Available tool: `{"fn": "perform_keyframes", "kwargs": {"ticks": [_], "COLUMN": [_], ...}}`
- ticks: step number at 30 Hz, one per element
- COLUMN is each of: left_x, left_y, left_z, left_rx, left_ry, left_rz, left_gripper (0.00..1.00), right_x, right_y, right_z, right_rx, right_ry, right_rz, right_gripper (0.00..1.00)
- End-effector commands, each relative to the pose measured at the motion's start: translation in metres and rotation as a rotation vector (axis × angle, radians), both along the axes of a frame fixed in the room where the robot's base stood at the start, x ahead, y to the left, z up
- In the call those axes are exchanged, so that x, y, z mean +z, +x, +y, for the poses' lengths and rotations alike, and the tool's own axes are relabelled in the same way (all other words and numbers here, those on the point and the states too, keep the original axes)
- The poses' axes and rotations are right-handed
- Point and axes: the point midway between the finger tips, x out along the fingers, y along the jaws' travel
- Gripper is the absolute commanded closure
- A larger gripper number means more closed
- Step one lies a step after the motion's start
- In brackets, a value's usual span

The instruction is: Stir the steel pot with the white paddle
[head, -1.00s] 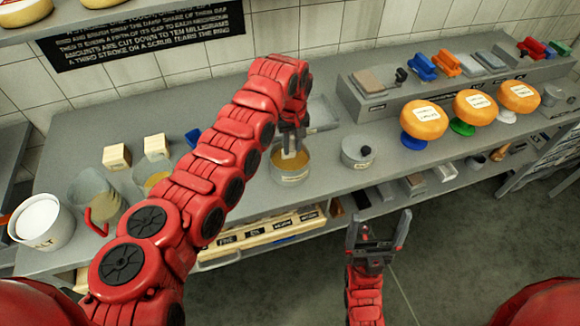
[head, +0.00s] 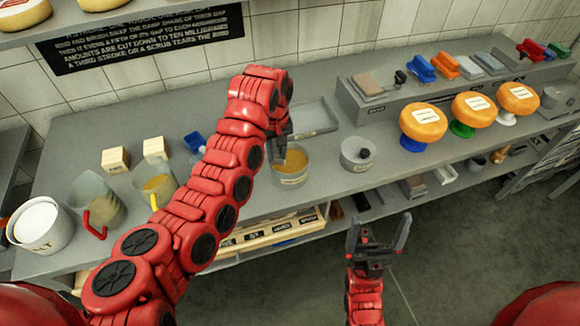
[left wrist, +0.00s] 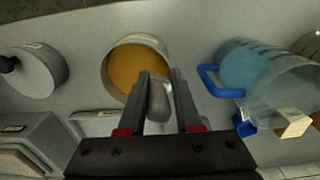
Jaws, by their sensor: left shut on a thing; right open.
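The steel pot (head: 291,183) stands on the grey counter with orange-yellow contents; in the left wrist view its rim (left wrist: 106,72) shows beyond my fingers. My left gripper (head: 281,143) is above the pot's far left side, pointing down. It is shut on a pale grey-white piece, the white paddle (left wrist: 158,102), between its fingers in the left wrist view. I cannot tell whether the paddle's lower end is in the contents. My right gripper (head: 379,222) is open and empty, in front of the counter.
A lidded pot (head: 357,153) stands right of the steel pot. A grey tray (head: 318,118) lies behind. Jugs with red (head: 94,226) and yellow handles (head: 156,187) and a salt bucket (head: 38,224) stand left. A blue-handled jug (left wrist: 262,72) shows in the left wrist view.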

Motion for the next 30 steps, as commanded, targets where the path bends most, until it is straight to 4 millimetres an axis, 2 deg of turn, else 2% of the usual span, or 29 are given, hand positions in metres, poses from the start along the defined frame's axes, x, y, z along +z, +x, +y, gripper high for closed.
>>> {"fn": "perform_keyframes", "kwargs": {"ticks": [2, 12, 24, 30], "left_x": [0.000, 0.001, 0.000, 0.004], "left_y": [-0.001, -0.014, 0.008, 0.009], "left_z": [0.002, -0.027, -0.021, -0.022], "left_rx": [0.010, 0.004, 0.001, 0.002], "left_ry": [0.008, 0.004, 0.004, 0.001], "left_rz": [0.004, -0.001, -0.002, -0.003], "left_gripper": [1.00, 1.00, 1.00, 1.00], "right_x": [0.002, 0.012, 0.012, 0.012], "right_y": [0.000, 0.000, 0.000, 0.000], "right_z": [0.000, 0.000, 0.000, 0.000], "right_rx": [0.000, 0.000, 0.000, 0.000], "right_ry": [0.000, 0.000, 0.000, 0.000], "right_rz": [0.000, 0.000, 0.000, 0.000], "right_gripper": [0.02, 0.02, 0.02, 0.02]}}
